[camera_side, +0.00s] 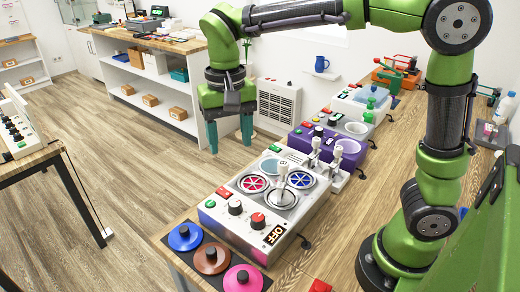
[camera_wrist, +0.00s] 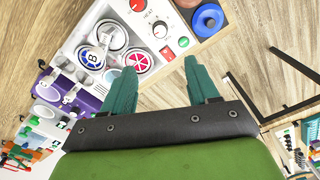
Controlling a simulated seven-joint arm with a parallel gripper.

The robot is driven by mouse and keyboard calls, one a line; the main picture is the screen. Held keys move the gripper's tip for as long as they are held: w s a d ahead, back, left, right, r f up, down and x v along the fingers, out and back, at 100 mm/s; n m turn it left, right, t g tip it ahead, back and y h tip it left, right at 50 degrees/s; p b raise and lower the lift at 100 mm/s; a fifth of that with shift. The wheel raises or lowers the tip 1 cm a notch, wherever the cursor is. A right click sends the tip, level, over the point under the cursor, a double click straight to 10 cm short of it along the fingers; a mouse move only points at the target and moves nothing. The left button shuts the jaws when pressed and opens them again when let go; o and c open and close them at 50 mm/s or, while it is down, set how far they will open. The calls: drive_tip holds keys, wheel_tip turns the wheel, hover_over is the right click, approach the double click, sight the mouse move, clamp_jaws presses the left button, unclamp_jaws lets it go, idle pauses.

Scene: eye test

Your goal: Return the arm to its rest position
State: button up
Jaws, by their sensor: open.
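My gripper (camera_side: 230,137) hangs from my green arm in the side view, pointing down with its two teal fingers apart. It is empty and in the air, behind and to the left of the white device in that picture. In the wrist view my gripper (camera_wrist: 162,82) also shows its two fingers spread, with nothing between them. The white device (camera_side: 222,225) has knobs, coloured round plates and a display reading OFF; it also shows in the wrist view (camera_wrist: 135,22).
Blue, brown and pink discs with knobs (camera_side: 211,258) lie at the table's near-left corner. A purple device (camera_side: 309,146) and another white device (camera_side: 345,102) stand farther back. A wooden-topped shelf (camera_side: 150,75) stands behind. A blue mug (camera_side: 321,64) is by the wall.

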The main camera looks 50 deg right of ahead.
idle(0.3)
drive_tip(key=s+d+n+t+y, duration=0.1)
drive_tip(key=s+d+t+y, duration=0.1)
drive_tip(key=s+d+t, duration=0.5)
drive_tip(key=s+d, duration=0.1)
drive_tip(key=s, duration=0.4)
drive_tip(key=shift+d+f+n, duration=0.2)
drive_tip(key=shift+f+n, duration=0.05)
drive_tip(key=shift+n, duration=0.15)
drive_tip(key=shift+s, duration=0.1)
